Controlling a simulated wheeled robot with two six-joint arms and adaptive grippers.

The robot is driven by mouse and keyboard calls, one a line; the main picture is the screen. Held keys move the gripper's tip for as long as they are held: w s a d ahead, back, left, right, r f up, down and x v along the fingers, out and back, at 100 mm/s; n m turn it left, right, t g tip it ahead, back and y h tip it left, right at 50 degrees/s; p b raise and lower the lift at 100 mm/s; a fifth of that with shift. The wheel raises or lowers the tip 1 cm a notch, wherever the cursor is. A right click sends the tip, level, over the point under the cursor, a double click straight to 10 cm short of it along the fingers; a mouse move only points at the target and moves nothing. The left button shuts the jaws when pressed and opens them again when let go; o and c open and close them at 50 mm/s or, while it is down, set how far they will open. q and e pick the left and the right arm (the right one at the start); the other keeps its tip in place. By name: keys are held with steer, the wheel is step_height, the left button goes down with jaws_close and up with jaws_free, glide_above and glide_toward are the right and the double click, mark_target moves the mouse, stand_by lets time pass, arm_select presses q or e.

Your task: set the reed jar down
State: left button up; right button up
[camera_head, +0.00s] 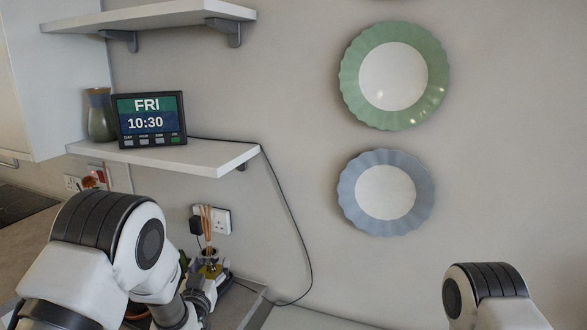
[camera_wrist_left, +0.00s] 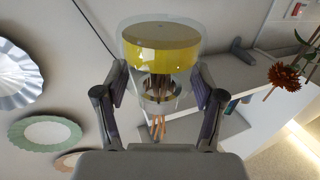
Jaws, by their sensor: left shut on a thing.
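The reed jar (camera_head: 211,267) is a small clear glass with yellow liquid and thin tan reeds standing out of its top. My left gripper (camera_head: 206,279) is shut around the jar's sides, partly hidden behind my arm in the head view. In the left wrist view the picture is turned over: the jar (camera_wrist_left: 158,62) sits between the two fingers of my left gripper (camera_wrist_left: 160,92), reeds pointing down the picture. Its base shows bare, with no surface against it there. The right arm shows at the lower right of the head view, but its gripper is out of frame.
A wall shelf (camera_head: 205,157) above holds a clock display (camera_head: 150,118) and a vase (camera_head: 100,115). A socket with a black plug (camera_head: 197,226) and cable is behind the jar. Counter edge (camera_head: 240,302) shows right of the gripper. A red flower (camera_wrist_left: 284,74) is nearby.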

arm_select(q)
steer(key=s+f+b, duration=0.1)
steer(key=s+f, duration=0.4)
steer(key=f, duration=0.5)
steer(key=s+f+b, duration=0.2)
steer(key=s+f, duration=0.3)
steer(key=f, duration=0.5)
steer(key=s+r, duration=0.6)
steer(key=r, duration=0.2)
steer(key=shift+d+r, duration=0.2)
steer(key=shift+d, duration=0.2)
